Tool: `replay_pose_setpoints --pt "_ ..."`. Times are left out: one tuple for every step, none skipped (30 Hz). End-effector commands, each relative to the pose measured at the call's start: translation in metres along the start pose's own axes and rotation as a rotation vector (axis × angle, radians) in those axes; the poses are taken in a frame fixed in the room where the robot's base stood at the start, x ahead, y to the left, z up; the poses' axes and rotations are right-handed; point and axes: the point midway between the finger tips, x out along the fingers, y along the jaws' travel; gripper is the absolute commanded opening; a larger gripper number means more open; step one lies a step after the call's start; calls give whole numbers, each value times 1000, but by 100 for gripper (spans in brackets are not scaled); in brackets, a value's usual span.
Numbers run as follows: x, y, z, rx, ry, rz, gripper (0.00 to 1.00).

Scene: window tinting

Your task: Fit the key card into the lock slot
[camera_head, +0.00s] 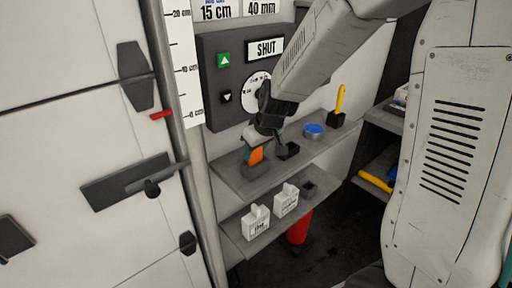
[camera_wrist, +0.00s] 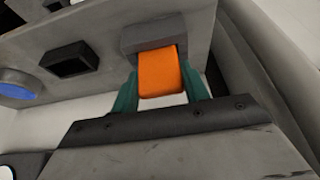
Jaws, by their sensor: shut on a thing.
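The orange key card (camera_wrist: 161,72) is between the two teal fingers of my gripper (camera_wrist: 160,82), which are shut on it. Its far end meets a grey block (camera_wrist: 140,38) on the shelf; I cannot tell how deep it sits in the block. In the head view the orange card (camera_head: 256,156) stands roughly upright under my gripper (camera_head: 257,143), directly above the grey block (camera_head: 256,172) at the shelf's left end. I cannot tell whether this block is the lock slot or a holder.
The upper shelf (camera_head: 228,172) also bears a small dark square holder (camera_head: 288,151), a bowl with blue contents (camera_head: 313,131) and a yellow-handled tool (camera_head: 340,98). White labelled boxes (camera_head: 256,224) stand on the lower shelf. A panel reading SHUT (camera_head: 266,48) hangs behind my arm.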

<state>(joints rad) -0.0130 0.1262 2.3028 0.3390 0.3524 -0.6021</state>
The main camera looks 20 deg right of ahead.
Motion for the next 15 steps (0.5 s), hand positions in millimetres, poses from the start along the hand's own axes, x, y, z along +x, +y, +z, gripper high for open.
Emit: replay_pose_setpoints --pt "1 0 1 0 0 0 19" --pt "2 0 1 0 0 0 19" --pt "3 0 1 0 0 1 19" --pt "3 0 2 0 0 1 19" --pt "4 0 2 0 0 1 19" --pt "4 0 2 0 1 1 48" --pt "4 0 2 0 1 1 56" --pt "4 0 2 0 1 1 64" --pt "4 0 2 0 1 1 70" --pt "4 0 2 0 1 1 70" --pt "4 0 2 0 1 1 70" --pt "4 0 2 0 1 1 70" --pt "4 0 2 0 1 1 70" --pt "4 0 2 0 1 1 70" --pt "4 0 2 0 0 1 70"
